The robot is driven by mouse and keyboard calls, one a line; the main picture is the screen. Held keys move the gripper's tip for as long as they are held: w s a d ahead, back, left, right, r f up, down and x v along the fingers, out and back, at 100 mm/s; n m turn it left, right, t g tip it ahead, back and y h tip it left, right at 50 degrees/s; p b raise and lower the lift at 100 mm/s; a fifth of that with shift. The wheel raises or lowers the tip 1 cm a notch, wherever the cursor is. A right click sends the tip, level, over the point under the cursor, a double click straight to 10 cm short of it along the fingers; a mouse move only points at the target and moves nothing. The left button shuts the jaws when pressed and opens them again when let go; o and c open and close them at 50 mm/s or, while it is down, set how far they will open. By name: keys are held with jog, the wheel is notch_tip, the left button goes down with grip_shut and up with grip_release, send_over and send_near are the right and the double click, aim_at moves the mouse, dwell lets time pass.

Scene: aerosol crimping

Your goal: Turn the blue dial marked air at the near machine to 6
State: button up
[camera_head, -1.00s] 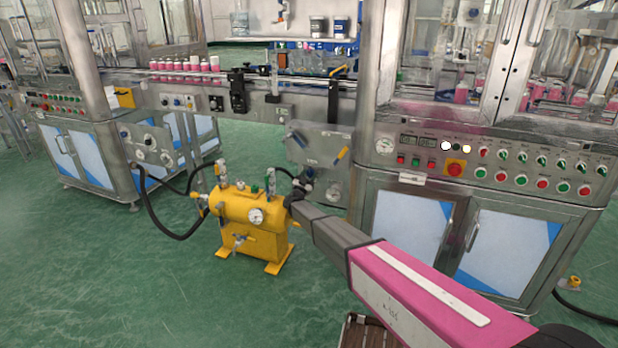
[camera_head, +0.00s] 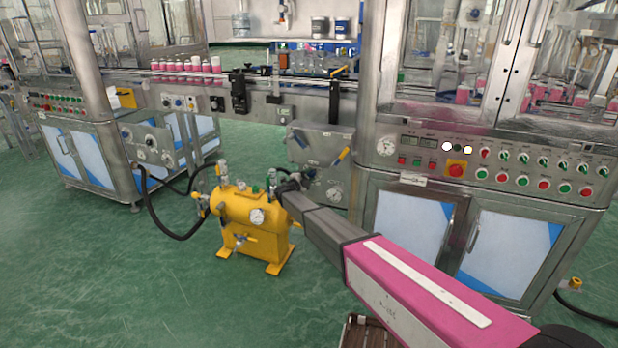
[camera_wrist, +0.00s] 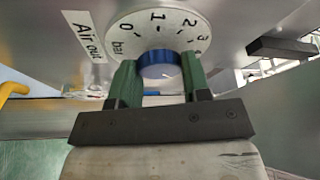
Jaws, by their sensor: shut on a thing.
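In the wrist view, the blue dial (camera_wrist: 160,66) sits on a round white scale plate (camera_wrist: 128,32) marked bar. The numbers 0, 1, 2 and 3 show on it; no 6 is visible, and I cannot read a pointer on the knob. A label reading "Air out" (camera_wrist: 88,42) is beside it. My gripper (camera_wrist: 160,80) is shut on the blue dial, with one green finger on each side. In the head view, my gripper (camera_head: 288,185) is in front of the lower part of the grey panel (camera_head: 318,142) beside the near machine (camera_head: 490,170). The blue dial cannot be made out there.
A yellow tank (camera_head: 250,212) with gauges and valves stands on the green floor just left of my gripper. A black hose (camera_head: 155,215) curves down to its left. A yellow-handled lever (camera_head: 343,154) sticks out from the grey panel. Open floor lies at the front left.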

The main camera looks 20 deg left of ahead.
jog(key=shift+m+g+y, duration=0.3)
jog(key=shift+m+g, duration=0.6)
jog(key=shift+m, duration=1.4)
jog(key=o, duration=0.9)
jog(key=shift+r, duration=0.1)
jog(key=v, duration=1.1)
